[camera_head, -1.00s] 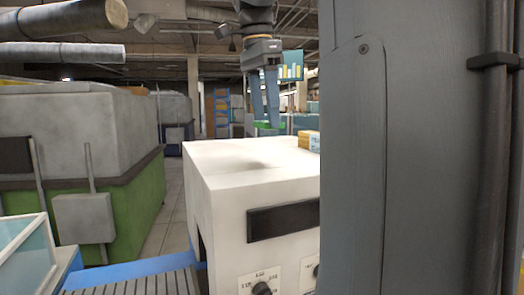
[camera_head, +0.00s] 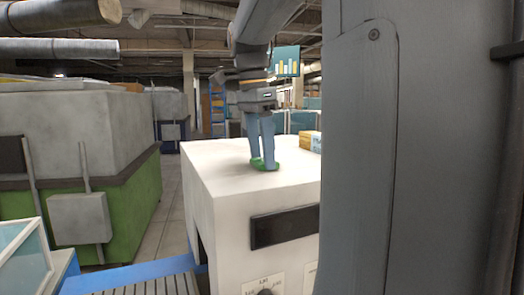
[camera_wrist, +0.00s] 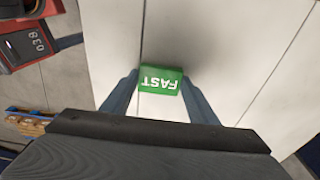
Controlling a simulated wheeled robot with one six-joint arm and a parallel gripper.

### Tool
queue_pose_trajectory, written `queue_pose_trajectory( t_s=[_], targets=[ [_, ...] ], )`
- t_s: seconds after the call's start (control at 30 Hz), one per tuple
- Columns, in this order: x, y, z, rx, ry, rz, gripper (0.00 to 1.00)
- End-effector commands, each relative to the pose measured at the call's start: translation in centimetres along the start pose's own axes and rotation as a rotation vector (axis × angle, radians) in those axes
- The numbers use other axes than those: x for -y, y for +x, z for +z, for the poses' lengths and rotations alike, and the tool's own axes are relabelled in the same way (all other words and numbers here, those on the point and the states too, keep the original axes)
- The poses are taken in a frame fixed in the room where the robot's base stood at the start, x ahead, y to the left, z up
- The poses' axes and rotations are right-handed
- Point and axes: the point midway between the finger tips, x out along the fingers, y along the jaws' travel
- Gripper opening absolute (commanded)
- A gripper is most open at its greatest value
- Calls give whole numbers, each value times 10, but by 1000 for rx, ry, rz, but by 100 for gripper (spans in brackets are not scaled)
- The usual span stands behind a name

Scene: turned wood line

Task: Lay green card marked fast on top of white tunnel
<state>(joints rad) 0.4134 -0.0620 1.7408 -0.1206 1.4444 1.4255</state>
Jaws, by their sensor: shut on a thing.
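The green card (camera_wrist: 160,80) is between my gripper's fingers (camera_wrist: 160,92) in the wrist view. White letters on it read FAST, upside down in that view. In the head view, my gripper (camera_head: 262,160) points down over the top of the white tunnel (camera_head: 225,175), shut on the green card (camera_head: 264,166). The card is at or just above the tunnel's top; I cannot tell whether it touches. The tunnel's white top also shows under the card in the wrist view (camera_wrist: 215,40).
A slatted conveyor (camera_head: 135,285) with blue rails leads to the tunnel's left side. A grey and green machine (camera_head: 75,150) stands at the left. The tunnel top around the card is clear.

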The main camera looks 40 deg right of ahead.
Motion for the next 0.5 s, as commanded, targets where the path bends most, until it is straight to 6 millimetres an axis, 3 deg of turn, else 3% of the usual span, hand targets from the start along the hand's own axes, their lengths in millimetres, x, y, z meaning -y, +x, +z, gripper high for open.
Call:
queue_pose_trajectory(
  t_s=[0.37,0.4,0.5],
  targets=[
    [0,4,1,0,0,0,33],
    [0,4,0,0,0,0,59],
    [0,4,0,0,0,0,72]
  ],
)
